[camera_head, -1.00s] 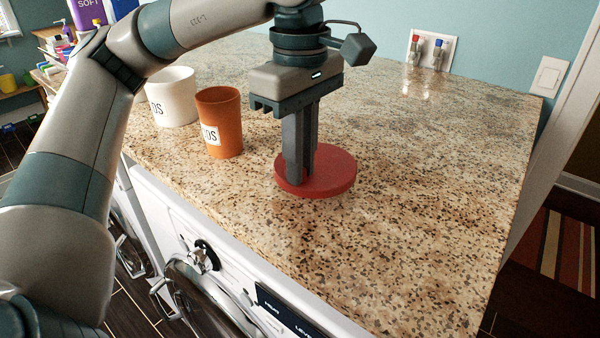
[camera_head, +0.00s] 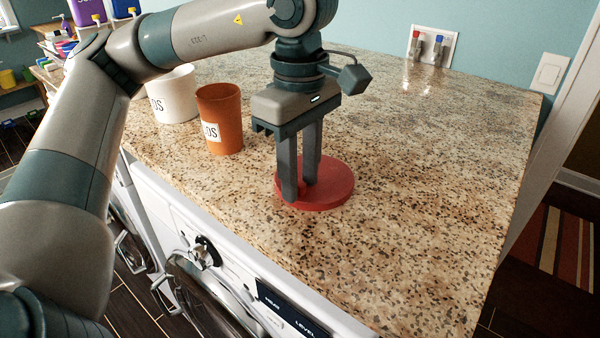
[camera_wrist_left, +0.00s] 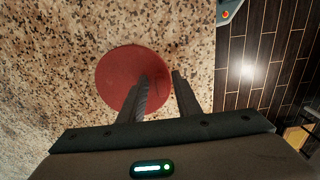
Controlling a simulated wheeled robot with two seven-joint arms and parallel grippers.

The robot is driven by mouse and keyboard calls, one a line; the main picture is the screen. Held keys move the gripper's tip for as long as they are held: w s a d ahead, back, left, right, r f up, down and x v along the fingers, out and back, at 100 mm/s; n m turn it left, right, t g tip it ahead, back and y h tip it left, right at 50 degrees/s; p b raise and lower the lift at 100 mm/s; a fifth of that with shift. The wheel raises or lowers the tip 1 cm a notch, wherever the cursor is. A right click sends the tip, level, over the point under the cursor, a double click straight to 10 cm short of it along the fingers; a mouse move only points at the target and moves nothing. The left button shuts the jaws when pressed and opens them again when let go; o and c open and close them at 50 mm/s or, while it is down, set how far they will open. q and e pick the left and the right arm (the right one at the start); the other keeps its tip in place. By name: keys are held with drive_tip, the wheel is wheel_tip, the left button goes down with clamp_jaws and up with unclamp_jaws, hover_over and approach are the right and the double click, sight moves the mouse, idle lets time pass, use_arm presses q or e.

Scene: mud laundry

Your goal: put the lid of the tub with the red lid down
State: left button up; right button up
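The round red lid (camera_head: 335,186) lies flat on the speckled countertop, near its front edge. It also shows in the wrist view (camera_wrist_left: 117,78). My left gripper (camera_head: 302,190) points down at the lid with its two fingers apart. One fingertip is over the lid's near left part; a small red part shows low between the fingers. In the wrist view the fingers (camera_wrist_left: 160,85) have a clear gap. An orange tub (camera_head: 222,110) and a white tub (camera_head: 172,95), both lidless with partly readable labels, stand to the left. My right gripper is out of view.
The countertop (camera_head: 430,170) is clear to the right of and behind the lid. Its front edge drops to white machines (camera_head: 215,235) with a dark panel. Wall taps (camera_head: 427,48) are at the back. Bottles stand at the far left.

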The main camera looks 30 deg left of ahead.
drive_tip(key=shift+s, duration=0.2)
use_arm(q)
drive_tip(key=shift+r, duration=0.4)
wheel_tip(320, 180, up, 12)
drive_tip(key=shift+f, duration=0.25)
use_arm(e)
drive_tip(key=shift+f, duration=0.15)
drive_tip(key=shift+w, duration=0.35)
